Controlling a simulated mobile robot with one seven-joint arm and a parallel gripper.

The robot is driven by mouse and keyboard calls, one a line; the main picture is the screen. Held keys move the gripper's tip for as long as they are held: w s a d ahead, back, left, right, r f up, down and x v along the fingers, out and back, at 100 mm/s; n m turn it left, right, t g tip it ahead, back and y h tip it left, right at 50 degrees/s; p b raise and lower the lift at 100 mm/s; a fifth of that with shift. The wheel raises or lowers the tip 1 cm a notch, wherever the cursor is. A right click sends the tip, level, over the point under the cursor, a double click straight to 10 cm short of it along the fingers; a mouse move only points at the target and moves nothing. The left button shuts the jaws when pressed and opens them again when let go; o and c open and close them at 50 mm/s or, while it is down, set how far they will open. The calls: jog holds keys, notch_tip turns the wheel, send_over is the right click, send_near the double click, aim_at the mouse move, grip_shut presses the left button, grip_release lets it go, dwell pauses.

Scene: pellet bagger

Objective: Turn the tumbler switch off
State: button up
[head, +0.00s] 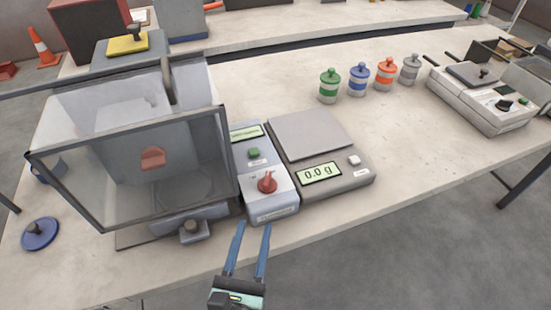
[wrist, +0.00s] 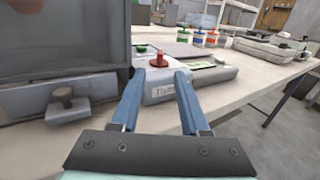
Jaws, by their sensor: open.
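The tumbler switch appears as a red rotary knob (head: 267,183) on the sloped front of a grey control box (head: 270,207), between the clear-walled machine and the scale. A green button and a small lit display sit behind the knob. In the wrist view the red knob (wrist: 159,59) stands just beyond my fingertips, above a box front label that is partly hidden. My gripper (head: 254,226) is open and empty, in front of the box and apart from the knob. The blue fingers (wrist: 155,78) point at the box front.
A clear-walled tumbler (head: 35,180) with a dark frame stands left of the box. A scale (head: 345,186) reading 0.0 g stands right. Several banded jars (head: 329,87) and a sealer-like device (head: 480,110) are farther right. A blue lid (head: 40,235) lies front left. The table front right is clear.

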aim_at(265, 187)
jog(key=shift+w+d, duration=0.1)
jog(key=shift+w, duration=0.05)
jog(key=p+x, duration=0.1)
jog(key=x, duration=1.1)
jog(key=shift+w, duration=0.3)
grip_shut()
